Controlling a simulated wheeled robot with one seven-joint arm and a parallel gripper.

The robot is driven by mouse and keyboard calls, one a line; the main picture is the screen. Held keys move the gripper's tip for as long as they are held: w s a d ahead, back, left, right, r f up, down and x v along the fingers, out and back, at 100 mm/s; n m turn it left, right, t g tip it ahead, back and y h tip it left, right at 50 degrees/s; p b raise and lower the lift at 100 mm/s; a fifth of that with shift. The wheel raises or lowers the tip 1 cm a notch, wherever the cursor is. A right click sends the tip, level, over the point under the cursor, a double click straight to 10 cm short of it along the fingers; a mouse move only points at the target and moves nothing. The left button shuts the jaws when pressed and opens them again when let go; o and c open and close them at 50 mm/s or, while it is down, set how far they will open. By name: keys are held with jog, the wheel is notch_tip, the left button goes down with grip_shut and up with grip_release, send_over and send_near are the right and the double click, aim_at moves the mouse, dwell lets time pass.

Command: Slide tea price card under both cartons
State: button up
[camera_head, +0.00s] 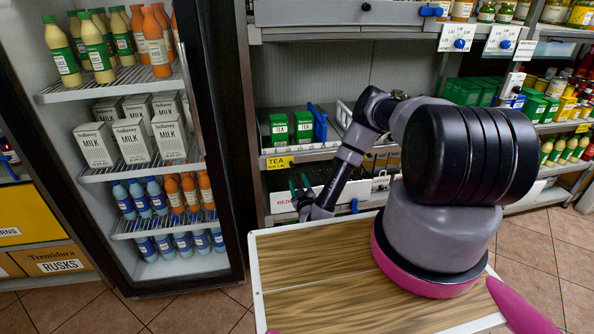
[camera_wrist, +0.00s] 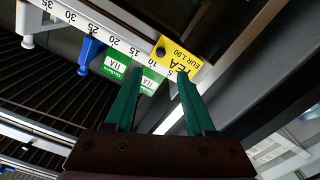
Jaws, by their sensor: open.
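The yellow tea price card (camera_head: 279,162) hangs on the shelf's front rail, below the left green tea carton (camera_head: 279,128). The right tea carton (camera_head: 304,127) stands beside it, with the card's right end short of it. In the wrist view the card (camera_wrist: 184,64) reads TEA, EUR 1.90, upside down, with a dark round knob at one corner. The two cartons (camera_wrist: 116,64) (camera_wrist: 152,80) show beside it. My gripper (camera_head: 300,184) is open and empty in front of the shelf, below the card; its teal fingertips (camera_wrist: 158,78) appear near the card in the wrist view, contact unclear.
A numbered scale (camera_wrist: 105,38) runs along the shelf rail. A blue divider (camera_head: 318,122) stands right of the cartons; it also shows in the wrist view (camera_wrist: 90,52). A lower shelf with a red-lettered label (camera_head: 283,199) lies beneath. An open fridge (camera_head: 130,170) stands left; a wooden-topped table (camera_head: 310,275) is in front.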

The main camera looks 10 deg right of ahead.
aim_at(292, 166)
jog(key=w, duration=1)
jog(key=shift+w+f, duration=0.1)
jog(key=shift+w, duration=0.1)
grip_shut()
dwell(1.1)
